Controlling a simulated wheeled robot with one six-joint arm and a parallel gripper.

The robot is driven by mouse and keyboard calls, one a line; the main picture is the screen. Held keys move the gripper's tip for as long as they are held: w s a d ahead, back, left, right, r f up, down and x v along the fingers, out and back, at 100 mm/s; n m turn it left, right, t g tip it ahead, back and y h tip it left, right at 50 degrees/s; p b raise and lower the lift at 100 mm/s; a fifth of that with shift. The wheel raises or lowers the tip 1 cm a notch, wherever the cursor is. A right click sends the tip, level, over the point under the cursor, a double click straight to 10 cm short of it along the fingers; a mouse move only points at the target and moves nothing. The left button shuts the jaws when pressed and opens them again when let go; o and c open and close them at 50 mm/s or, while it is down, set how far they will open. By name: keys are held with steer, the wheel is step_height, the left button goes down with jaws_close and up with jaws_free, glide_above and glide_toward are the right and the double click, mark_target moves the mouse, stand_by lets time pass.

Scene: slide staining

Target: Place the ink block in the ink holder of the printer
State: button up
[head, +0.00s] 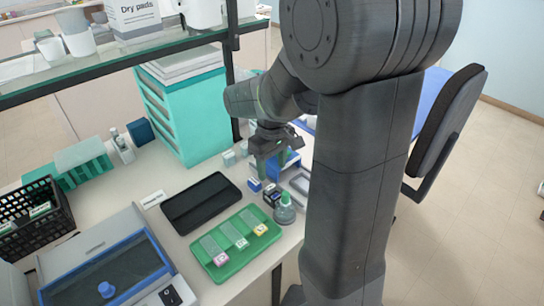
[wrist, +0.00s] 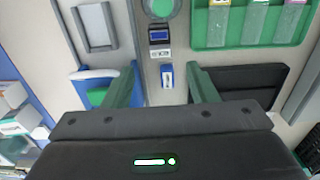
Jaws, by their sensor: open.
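My gripper (head: 270,160) is open above the right part of the bench. In the wrist view its two green fingers (wrist: 165,72) are spread apart with nothing between them. A small blue block with a white label (wrist: 167,75), likely the ink block, shows in the gap between the fingertips, lower down on the bench; it also shows in the head view (head: 254,184). Beside it is a small dark device with a blue face and a white label (wrist: 160,37), also in the head view (head: 271,194). I cannot tell which thing is the printer, and no ink holder is clearly visible.
A blue-and-white item with green inside (wrist: 97,95) stands by one finger. A black tray (head: 201,203) and a green slide tray (head: 236,243) lie nearby. A green-capped bottle (head: 285,208) stands near the bench edge. Teal drawers (head: 185,115) and a glass shelf (head: 115,55) stand behind.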

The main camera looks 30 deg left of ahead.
steer(key=shift+o, duration=0.5)
step_height(320, 180, up, 3)
steer(key=shift+r, duration=0.1)
steer(key=p, duration=0.3)
glide_above(272, 188)
step_height(272, 188, down, 7)
steer(key=shift+a+r, duration=0.1)
steer(key=shift+f+p, duration=0.5)
steer(key=shift+f, duration=2.2)
steer(key=shift+c, duration=0.5)
steer(key=c, duration=1.1)
steer(key=shift+o, duration=0.2)
steer(key=shift+r, duration=0.1)
